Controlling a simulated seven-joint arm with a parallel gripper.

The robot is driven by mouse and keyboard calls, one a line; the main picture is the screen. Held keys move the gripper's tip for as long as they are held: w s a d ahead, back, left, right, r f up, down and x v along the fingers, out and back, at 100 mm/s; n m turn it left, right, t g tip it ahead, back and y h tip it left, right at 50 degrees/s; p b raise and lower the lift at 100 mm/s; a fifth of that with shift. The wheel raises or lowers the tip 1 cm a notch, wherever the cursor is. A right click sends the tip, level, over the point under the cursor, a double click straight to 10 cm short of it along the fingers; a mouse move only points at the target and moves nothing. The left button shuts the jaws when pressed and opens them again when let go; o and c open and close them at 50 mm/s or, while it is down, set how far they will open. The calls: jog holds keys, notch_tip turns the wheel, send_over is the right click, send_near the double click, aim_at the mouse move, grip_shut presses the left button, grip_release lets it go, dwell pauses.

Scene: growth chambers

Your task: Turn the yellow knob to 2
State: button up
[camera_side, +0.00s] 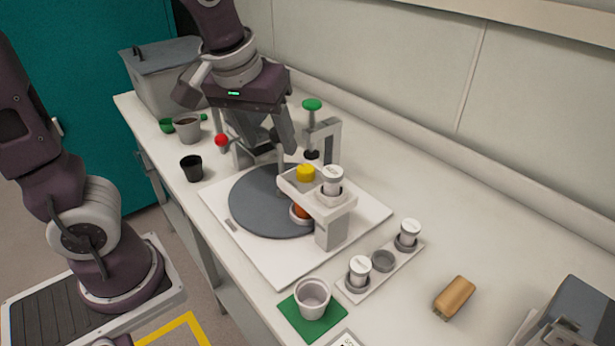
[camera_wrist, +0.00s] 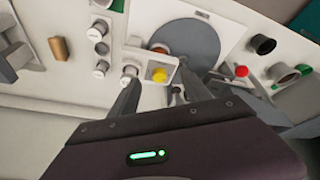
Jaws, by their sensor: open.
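The yellow knob (camera_side: 306,173) sits on top of a white bracket (camera_side: 334,210) at the right side of a round grey turntable. It also shows in the wrist view (camera_wrist: 159,75), between my fingers in the picture. A white-capped jar (camera_side: 332,180) stands beside the knob on the same bracket. My gripper (camera_side: 268,150) is open and empty, above and to the left of the knob in the side view, apart from it. No number marks around the knob are legible.
The grey turntable (camera_side: 258,205) lies on a white board. A red ball-topped lever (camera_side: 221,140) and a green-topped plunger (camera_side: 312,105) stand close to my gripper. A rack with white-capped jars (camera_side: 381,262), a cup on a green mat (camera_side: 312,296) and a tan block (camera_side: 455,297) lie nearer.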

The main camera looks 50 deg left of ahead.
aim_at(306, 168)
jog(key=w+a+f+n, duration=0.1)
jog(key=w+f, duration=0.2)
jog(key=w+f+n+y, duration=0.1)
jog(key=w+f, duration=0.2)
jog(key=f, duration=0.1)
jog(key=w+a+f+n, duration=0.1)
jog(key=w+f, duration=0.2)
jog(key=f, duration=0.1)
jog(key=shift+w+a+f+g+y, duration=0.2)
jog(key=shift+w+a+g+y, duration=0.1)
jog(key=shift+w+y, duration=0.1)
jog(key=shift+c, duration=0.5)
grip_shut()
